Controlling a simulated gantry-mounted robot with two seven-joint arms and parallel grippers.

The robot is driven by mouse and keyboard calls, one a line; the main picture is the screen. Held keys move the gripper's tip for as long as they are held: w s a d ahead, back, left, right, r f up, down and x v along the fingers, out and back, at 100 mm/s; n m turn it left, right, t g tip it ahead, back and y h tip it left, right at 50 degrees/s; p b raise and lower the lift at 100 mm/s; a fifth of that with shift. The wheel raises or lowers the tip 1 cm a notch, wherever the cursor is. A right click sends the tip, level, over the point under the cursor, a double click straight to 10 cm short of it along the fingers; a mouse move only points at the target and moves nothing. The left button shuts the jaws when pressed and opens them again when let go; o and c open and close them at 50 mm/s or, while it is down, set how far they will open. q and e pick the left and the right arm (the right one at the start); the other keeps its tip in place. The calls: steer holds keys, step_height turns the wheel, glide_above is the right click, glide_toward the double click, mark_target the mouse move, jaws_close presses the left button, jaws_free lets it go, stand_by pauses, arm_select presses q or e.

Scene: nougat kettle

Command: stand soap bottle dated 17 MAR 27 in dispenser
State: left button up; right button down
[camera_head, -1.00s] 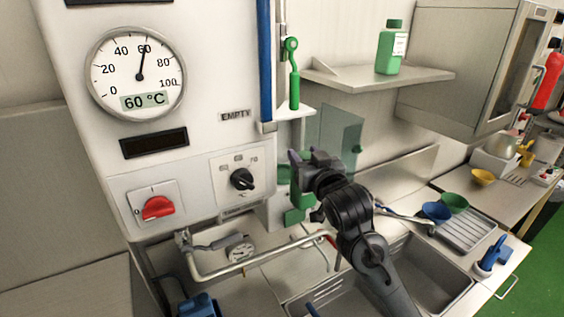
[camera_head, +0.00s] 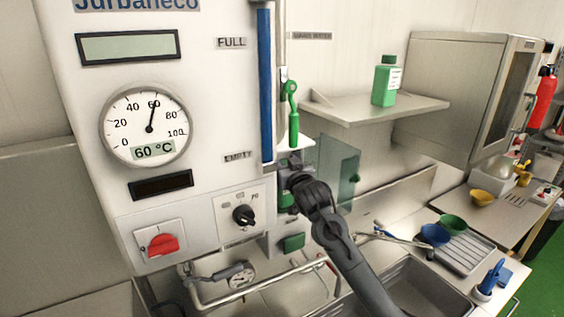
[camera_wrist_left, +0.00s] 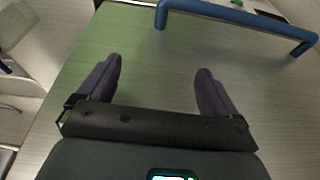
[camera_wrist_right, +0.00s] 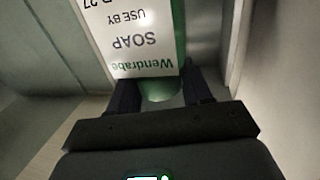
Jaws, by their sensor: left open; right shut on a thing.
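My right gripper (camera_head: 290,178) is at the dispenser (camera_head: 298,150), below its green lever (camera_head: 293,115) and left of its open clear green door (camera_head: 338,172). It is shut on a green soap bottle (camera_wrist_right: 180,35), which hides most of the space beyond. The bottle's white label (camera_wrist_right: 130,40) appears upside down and reads Wendrabe, SOAP, USE BY; only the end of its date, "R 27", shows. Whether the bottle touches the dispenser floor cannot be told. Another green bottle (camera_head: 386,82) stands on the wall shelf; its label is too small to read. My left gripper (camera_wrist_left: 157,80) is open and empty.
A pale metal surface (camera_wrist_left: 160,50) with a blue handle (camera_wrist_left: 235,14) lies beyond my left gripper. The shelf (camera_head: 375,108) is right of the dispenser. A pipe (camera_head: 265,290) and sink (camera_head: 430,295) are below. Blue and green bowls (camera_head: 434,235) stand at right.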

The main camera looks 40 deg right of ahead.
steer(key=w, duration=0.1)
steer(key=w+p, duration=0.1)
steer(key=w+d+f+p, duration=0.1)
steer(key=shift+f, duration=0.1)
steer(key=shift+f, duration=0.15)
steer(key=shift+c, duration=2.4)
jaws_free()
steer(key=shift+f, duration=0.1)
